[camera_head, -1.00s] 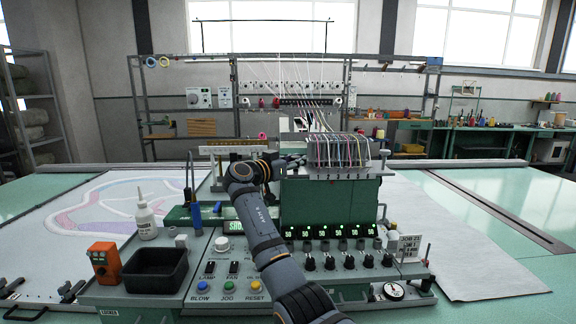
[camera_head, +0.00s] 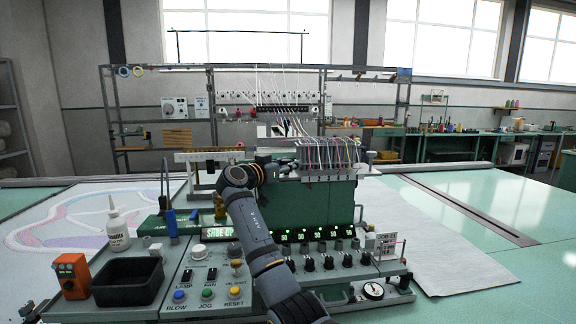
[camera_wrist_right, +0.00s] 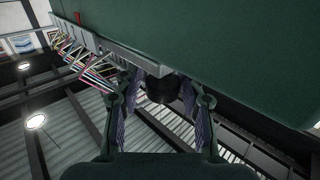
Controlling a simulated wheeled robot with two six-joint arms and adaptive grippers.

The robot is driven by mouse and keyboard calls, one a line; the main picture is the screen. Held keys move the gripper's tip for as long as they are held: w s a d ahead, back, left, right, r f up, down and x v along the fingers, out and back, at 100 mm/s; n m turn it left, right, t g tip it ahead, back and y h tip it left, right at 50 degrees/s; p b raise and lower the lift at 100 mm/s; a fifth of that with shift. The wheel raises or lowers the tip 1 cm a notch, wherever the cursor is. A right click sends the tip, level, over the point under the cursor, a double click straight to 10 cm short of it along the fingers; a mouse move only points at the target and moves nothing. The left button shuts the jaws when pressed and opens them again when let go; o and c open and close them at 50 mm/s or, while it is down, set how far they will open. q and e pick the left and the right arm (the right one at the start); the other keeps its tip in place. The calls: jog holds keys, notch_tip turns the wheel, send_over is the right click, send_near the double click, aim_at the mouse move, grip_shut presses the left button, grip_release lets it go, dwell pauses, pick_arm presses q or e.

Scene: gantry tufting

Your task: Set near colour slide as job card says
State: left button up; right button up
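The green machine head (camera_head: 318,205) stands mid-view, with coloured yarns (camera_head: 330,152) threaded across its top. My right gripper (camera_head: 280,170) reaches its upper left side; its fingers are hard to make out there. In the right wrist view my right gripper (camera_wrist_right: 162,108) has its fingers apart, with a dark round knob (camera_wrist_right: 162,89) between them, under a grey rail (camera_wrist_right: 118,52). Gaps show beside the knob; I cannot tell whether it is the near colour slide's. The job card (camera_head: 386,243) stands at the panel's right, its text too small to read surely. My left gripper is out of view.
A green-lit display (camera_head: 222,233) seems to read "SLIDE UP", partly behind my arm. The panel carries black knobs (camera_head: 328,263) and blue, green and yellow buttons (camera_head: 208,293). A black bin (camera_head: 128,282), an orange box (camera_head: 70,275) and a white bottle (camera_head: 118,228) stand left.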

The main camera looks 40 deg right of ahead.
jog(key=v, duration=1.2)
jog(key=shift+s, duration=0.1)
